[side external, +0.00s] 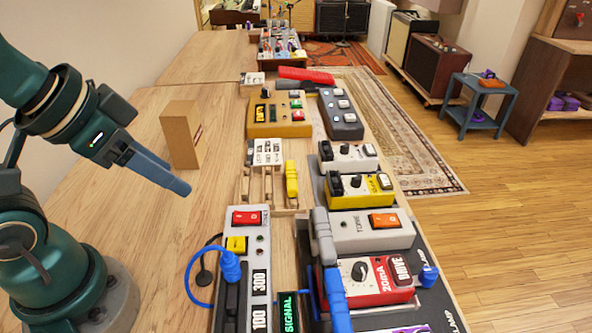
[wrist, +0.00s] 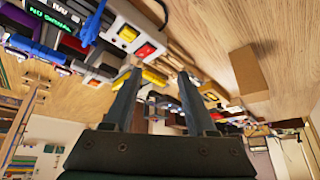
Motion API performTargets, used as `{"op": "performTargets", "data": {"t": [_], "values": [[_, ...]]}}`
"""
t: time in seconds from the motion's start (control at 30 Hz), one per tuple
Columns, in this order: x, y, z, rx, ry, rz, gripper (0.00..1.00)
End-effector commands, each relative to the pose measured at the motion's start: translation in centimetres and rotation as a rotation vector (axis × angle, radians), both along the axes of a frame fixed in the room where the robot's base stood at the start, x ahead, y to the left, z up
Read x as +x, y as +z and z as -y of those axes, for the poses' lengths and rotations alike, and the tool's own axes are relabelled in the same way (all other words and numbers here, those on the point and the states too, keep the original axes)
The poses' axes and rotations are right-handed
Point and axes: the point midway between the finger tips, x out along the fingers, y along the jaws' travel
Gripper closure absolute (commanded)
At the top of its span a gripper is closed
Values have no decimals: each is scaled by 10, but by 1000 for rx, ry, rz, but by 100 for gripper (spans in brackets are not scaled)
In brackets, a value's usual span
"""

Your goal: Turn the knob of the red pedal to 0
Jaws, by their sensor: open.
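The red pedal (side external: 375,283) sits at the front right of the table in the side external view. Its dark round knob (side external: 359,271) is on its top left, beside a dark switch marked DRIVE. Small lettering by the knob is too small to read for its setting. My gripper (side external: 184,188) is over the left part of the table, well apart from the red pedal, and empty. In the wrist view my gripper (wrist: 160,72) shows two separated fingers with nothing between them. I cannot pick out the red pedal's knob in the wrist view.
A grey box with red and yellow buttons (side external: 247,243) and a blue cable (side external: 190,280) stand left of the red pedal. A grey pedal (side external: 350,232) is behind it. A cardboard box (side external: 180,137) stands near my gripper. Bare wood lies at the table's left.

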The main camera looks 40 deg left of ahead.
Motion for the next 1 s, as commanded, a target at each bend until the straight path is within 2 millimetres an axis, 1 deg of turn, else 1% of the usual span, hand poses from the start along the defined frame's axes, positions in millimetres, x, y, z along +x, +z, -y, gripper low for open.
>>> {"op": "performTargets", "data": {"t": [0.03, 0.1, 0.3, 0.67, 0.77, 0.87, 0.97, 1.0], "values": [[-4, -5, -1, -11, 30, -23, 43], [-7, -9, -2, -28, 72, -39, 43], [-9, -1, -4, 15, 8, -58, 43], [-8, 0, -4, 18, 4, -57, 44], [4, 13, -4, 8, 28, 2, 44], [25, 28, 1, -4, 21, 41, 44], [50, 39, 16, -19, -20, 59, 44], [60, 42, 24, -25, -43, 62, 44]]}}
